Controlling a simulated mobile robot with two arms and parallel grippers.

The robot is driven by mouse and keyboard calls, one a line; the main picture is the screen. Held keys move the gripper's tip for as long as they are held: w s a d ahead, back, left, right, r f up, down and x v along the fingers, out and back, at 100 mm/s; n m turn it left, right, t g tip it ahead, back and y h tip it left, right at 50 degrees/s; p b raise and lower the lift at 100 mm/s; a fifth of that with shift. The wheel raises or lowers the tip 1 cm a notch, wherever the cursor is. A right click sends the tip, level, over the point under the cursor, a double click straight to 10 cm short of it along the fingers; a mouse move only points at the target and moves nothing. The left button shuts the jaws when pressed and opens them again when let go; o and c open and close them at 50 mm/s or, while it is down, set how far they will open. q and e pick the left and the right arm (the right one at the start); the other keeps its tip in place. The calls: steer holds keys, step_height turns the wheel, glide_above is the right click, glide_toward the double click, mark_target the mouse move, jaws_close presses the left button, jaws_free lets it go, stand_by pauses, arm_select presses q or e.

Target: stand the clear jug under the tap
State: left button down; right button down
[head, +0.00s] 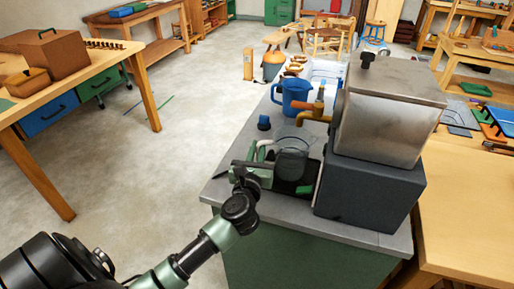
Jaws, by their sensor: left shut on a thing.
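The clear jug (293,159) is upright near the front of the grey counter, left of the metal urn. A pale handle curves out on its left side. The brass tap (314,115) juts left from the urn, its spout just above and beyond the jug's rim in the picture. I cannot tell whether the spout is directly over the jug's mouth. My left gripper (270,172) is at the jug's handle side and shut on the jug. The fingers and the jug's base are partly hidden by my wrist. My right gripper is out of view.
The metal urn (390,110) stands on a dark block (365,190) at the right. A blue jug (293,94) stands behind the tap. A small dark blue item (264,123) sits at the counter's left edge.

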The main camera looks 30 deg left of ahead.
arm_select(q)
steer(key=shift+f+b, duration=0.3)
steer(key=shift+f, duration=0.2)
stand_by(0.3)
steer(key=c, duration=1.4)
jaws_free()
steer(key=shift+o, duration=0.2)
